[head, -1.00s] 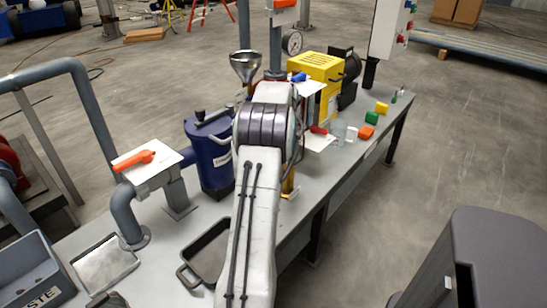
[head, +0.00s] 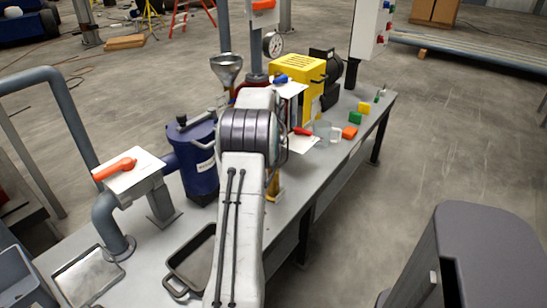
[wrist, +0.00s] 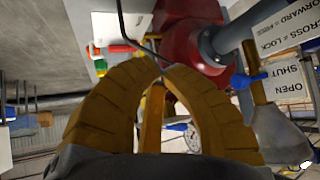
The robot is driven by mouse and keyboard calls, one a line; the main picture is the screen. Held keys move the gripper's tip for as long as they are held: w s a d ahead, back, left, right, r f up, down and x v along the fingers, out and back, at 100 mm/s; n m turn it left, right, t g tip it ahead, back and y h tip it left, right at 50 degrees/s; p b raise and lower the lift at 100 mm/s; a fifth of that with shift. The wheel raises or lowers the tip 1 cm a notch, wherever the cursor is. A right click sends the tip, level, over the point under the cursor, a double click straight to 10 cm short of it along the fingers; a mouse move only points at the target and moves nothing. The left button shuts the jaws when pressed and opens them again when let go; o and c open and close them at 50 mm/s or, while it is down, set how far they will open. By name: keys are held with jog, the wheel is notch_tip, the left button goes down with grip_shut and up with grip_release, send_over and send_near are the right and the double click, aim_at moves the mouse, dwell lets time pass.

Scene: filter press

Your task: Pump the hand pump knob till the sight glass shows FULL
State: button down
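My gripper (wrist: 162,70) shows in the wrist view as two curved yellow fingers whose tips meet, with no knob visible between them. In the head view my arm hides it. A red rounded body (wrist: 190,40) with a grey pipe is just beyond the fingertips, and a thin dark bent rod (wrist: 140,50) runs close to them. In the head view a little of a red body (head: 258,79) shows behind my arm, below the funnel. I cannot make out the pump knob or a sight glass reading. A dial gauge (head: 273,44) stands behind; it also shows in the wrist view (wrist: 190,133).
The grey bench holds a blue canister (head: 199,160), an orange-handled valve (head: 120,168), a black pan (head: 192,262), a yellow machine (head: 297,82), a clear cup (head: 322,131) and coloured blocks (head: 350,133). Signs (wrist: 286,82) read SHUT and OPEN.

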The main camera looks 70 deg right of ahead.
jog(key=shift+f+b, duration=2.8)
jog(key=shift+f, duration=1.05)
jog(key=shift+f, duration=0.1)
jog(key=shift+f+b, duration=0.3)
jog(key=shift+b, duration=0.05)
jog(key=shift+a+f+b, duration=0.1)
jog(key=shift+f+b, duration=1.5)
jog(key=shift+f, duration=0.55)
dwell(0.6)
jog(key=shift+r, duration=0.1)
jog(key=shift+r+p, duration=1.9)
jog(key=shift+r, duration=0.55)
